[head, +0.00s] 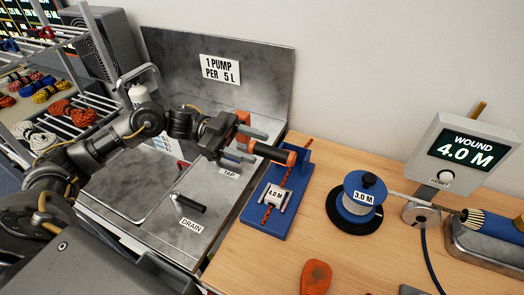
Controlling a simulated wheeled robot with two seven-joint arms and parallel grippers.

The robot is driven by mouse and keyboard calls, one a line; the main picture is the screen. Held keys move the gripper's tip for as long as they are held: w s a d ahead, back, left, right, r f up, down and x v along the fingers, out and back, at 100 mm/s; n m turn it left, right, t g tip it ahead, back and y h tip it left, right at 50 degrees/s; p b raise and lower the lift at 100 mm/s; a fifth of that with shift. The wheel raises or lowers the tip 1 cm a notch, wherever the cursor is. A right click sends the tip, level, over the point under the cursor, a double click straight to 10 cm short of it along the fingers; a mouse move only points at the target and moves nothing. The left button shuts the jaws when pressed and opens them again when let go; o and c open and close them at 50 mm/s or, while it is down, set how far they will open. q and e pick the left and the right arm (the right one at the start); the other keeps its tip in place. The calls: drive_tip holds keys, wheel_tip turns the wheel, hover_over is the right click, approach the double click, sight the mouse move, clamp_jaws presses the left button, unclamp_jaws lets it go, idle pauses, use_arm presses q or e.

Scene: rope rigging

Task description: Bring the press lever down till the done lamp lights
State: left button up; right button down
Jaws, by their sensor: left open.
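The press has a blue base (262,222) on the wooden bench, with a blue upright at its back right. Its lever (270,152) has a black grip and an orange end by the upright. The lever looks about level, pointing left. A red rope (281,184) runs along the press, under a plate marked 4.0 M (274,197). My left gripper (246,144) is open at the lever's left end. Its fingers appear on either side of the black grip; contact cannot be told. I cannot make out a lit done lamp. My right gripper is out of view.
A metal sink unit (160,215) with tap and drain labels lies left of the press. A blue spool marked 3.0 M (362,192) stands to the right, beside a display reading WOUND 4.0 M (466,150). An orange-red object (316,276) lies at the front.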

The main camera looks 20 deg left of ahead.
use_arm(q)
drive_tip(key=a+b, duration=0.2)
drive_tip(key=a, duration=0.5)
drive_tip(key=shift+a, duration=0.2)
